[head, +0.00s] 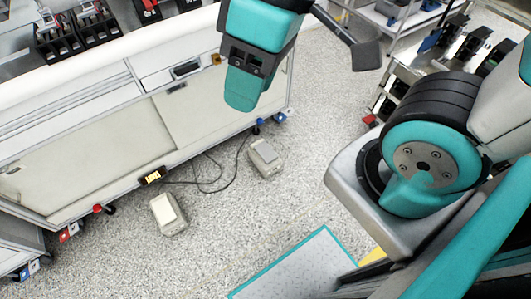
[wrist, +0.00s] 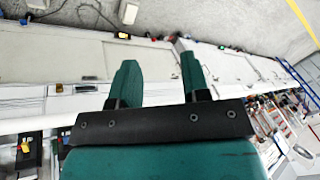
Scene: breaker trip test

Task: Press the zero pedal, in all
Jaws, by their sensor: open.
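Two light grey foot pedals stand on the speckled floor in the head view. One pedal (head: 167,214) is in front of the bench's lower left part, the other pedal (head: 266,157) is near the bench's right end. I cannot read any label, so which is the zero pedal cannot be told. Two pale pedal shapes also show at the top of the wrist view, one (wrist: 128,12) nearly whole and one (wrist: 38,3) cut by the edge. My gripper (head: 245,92) is above the floor by the bench front, fingers apart and empty (wrist: 160,78), touching neither pedal.
A white bench (head: 90,140) on casters stands behind the pedals, with black breakers (head: 60,38) on top. A small box with a yellow display (head: 152,175) and black cables lie at its foot. A teal-edged mat (head: 300,260) lies in front; open floor surrounds the pedals.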

